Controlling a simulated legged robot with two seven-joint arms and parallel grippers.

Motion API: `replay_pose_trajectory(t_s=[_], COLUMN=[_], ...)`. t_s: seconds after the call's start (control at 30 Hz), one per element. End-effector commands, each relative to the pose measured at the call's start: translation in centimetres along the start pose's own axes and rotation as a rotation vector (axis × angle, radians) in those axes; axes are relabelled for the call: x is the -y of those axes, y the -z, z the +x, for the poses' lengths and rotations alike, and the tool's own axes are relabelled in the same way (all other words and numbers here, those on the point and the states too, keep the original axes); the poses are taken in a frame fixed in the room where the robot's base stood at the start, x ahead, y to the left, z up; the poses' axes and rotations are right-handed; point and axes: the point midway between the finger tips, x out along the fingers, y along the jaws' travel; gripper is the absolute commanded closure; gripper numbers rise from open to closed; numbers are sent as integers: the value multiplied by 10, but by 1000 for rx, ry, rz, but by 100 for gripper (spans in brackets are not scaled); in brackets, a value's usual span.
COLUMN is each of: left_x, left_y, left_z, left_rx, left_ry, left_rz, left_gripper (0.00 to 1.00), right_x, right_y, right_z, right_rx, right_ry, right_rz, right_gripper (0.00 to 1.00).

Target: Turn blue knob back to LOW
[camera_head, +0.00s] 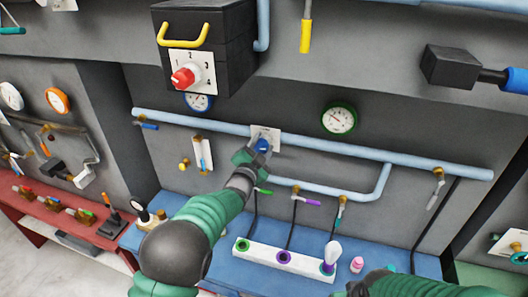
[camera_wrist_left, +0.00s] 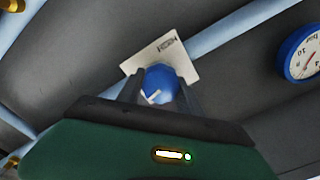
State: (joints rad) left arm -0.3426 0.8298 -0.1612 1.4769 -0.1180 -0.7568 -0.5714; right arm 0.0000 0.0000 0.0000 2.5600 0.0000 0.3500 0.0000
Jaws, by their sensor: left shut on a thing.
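The blue knob (camera_head: 262,145) sits on a white plate (camera_head: 271,133) fixed to the grey wall beside a light blue pipe. In the left wrist view the knob (camera_wrist_left: 161,84) lies between the two dark fingers, with a short white pointer mark at its lower left. Small lettering shows on the plate (camera_wrist_left: 143,62) in the left wrist view, too small to read surely. My left gripper (camera_head: 256,152) is shut on the blue knob, its fingers on either side. My right arm shows at the bottom right of the head view; its fingers are out of sight.
A black box (camera_head: 232,52) with a red knob (camera_head: 185,77) and yellow handle juts out at the upper left. Light blue pipes (camera_head: 330,147) run along the wall. A green-rimmed gauge (camera_head: 339,119) hangs at right. A white socket strip (camera_head: 262,256) lies on the blue bench below.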

Motion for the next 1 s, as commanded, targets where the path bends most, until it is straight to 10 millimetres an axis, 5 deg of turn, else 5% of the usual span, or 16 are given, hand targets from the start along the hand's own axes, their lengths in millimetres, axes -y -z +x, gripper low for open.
replay_pose_trajectory(t_s=[0.03,1.0], left_x=[-13,-15], left_y=[-18,-14], left_z=[-2,-1], left_rx=[24,28], left_ry=[-14,-7], left_rz=[-39,-957], left_gripper=[98,98], right_x=[0,0], right_y=[-4,-29], right_z=[16,123], right_rx=[0,0], right_ry=[0,0], right_rz=[0,0], right_gripper=[64,64])
